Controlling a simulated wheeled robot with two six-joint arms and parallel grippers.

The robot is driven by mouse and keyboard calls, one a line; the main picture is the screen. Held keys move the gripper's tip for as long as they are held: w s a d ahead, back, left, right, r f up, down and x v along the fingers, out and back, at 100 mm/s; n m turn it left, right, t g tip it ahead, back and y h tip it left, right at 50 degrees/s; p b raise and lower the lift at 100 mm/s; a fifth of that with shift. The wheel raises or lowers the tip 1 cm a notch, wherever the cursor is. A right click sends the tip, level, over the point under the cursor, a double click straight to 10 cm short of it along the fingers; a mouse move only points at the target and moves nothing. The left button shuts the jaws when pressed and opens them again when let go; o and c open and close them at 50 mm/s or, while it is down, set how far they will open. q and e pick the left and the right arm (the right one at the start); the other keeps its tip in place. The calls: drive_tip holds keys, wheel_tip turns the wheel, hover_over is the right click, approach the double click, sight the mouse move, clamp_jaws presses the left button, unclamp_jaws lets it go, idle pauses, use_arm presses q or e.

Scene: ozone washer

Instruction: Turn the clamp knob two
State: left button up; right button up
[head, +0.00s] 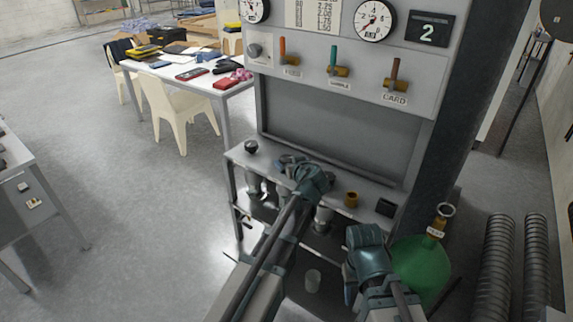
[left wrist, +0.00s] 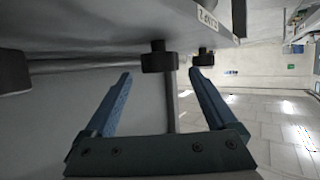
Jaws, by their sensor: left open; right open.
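My left gripper (head: 290,162) is open above the front of the bench, in the middle of the head view. A second dark knob (left wrist: 204,56) is beyond the right finger. A label (left wrist: 207,20) near them is only partly readable, so I cannot tell which knob is two. A black knob (head: 251,147) stands at the bench's left end. My right gripper (head: 364,255) is low at the right, open and empty.
The washer panel (head: 340,75) has gauges, three coloured levers and a display reading 2. A brass fitting (head: 351,200) and a black block (head: 386,208) are on the bench. A green bottle (head: 420,268) stands right of my right gripper.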

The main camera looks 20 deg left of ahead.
sight(287, 160)
use_arm(q)
drive_tip(key=shift+b+x, duration=0.55)
drive_tip(key=shift+x, duration=1.6)
drive_tip(key=c, duration=1.4)
